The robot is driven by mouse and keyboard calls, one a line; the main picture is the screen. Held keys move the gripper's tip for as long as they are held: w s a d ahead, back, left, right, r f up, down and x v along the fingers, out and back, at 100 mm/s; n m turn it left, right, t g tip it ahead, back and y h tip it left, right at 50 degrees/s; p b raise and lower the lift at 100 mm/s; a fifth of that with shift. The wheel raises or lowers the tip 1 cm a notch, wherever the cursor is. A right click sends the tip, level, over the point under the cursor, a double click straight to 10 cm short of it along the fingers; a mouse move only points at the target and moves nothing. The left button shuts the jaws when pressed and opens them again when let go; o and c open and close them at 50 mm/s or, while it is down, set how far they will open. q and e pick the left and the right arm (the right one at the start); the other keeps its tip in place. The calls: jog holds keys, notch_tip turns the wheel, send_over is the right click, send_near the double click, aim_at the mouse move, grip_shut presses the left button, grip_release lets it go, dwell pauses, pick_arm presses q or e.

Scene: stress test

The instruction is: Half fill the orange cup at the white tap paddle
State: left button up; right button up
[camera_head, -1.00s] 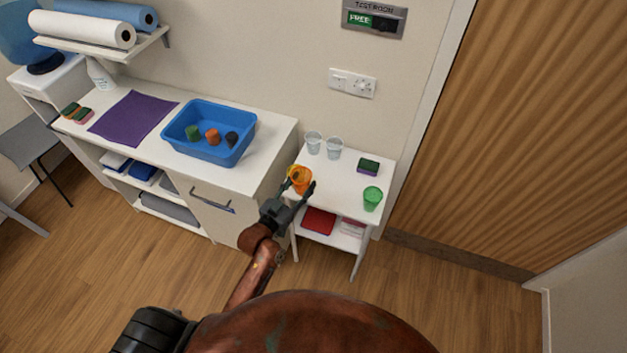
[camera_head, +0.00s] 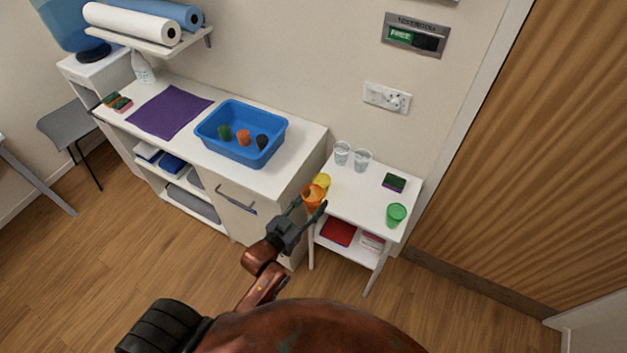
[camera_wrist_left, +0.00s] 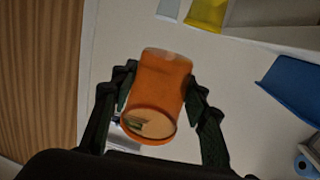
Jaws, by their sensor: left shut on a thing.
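The orange cup (camera_head: 313,198) is at the left front edge of the small white table. My left gripper (camera_head: 312,207) is shut around it. In the left wrist view the orange cup (camera_wrist_left: 165,80) sits between the two dark fingers, one on each side. I cannot tell whether it clears the tabletop. A water dispenser with a blue bottle (camera_head: 72,24) and white body (camera_head: 96,68) stands at the far upper left. Its white tap paddle cannot be made out. My right gripper is not in view.
A yellow cup (camera_head: 323,180) stands just behind the orange one. Two clear cups (camera_head: 352,156), a sponge (camera_head: 394,183) and a green cup (camera_head: 396,214) share the small table (camera_head: 362,195). A counter with a blue tub (camera_head: 225,145) lies between it and the dispenser. The floor in front is open.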

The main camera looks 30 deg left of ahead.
pick_arm(q)
jog(key=s+d+r+n+y, duration=0.1)
jog(key=s+d+r, duration=0.1)
jog(key=s, duration=0.3)
jog(key=s+d+r+n+y, duration=0.1)
jog(key=s+d+r+y, duration=0.1)
jog(key=s, duration=0.4)
jog(key=shift+s+d+r+t, duration=0.15)
jog(key=shift+d+r+t, duration=0.15)
jog(key=shift+d+r, duration=0.4)
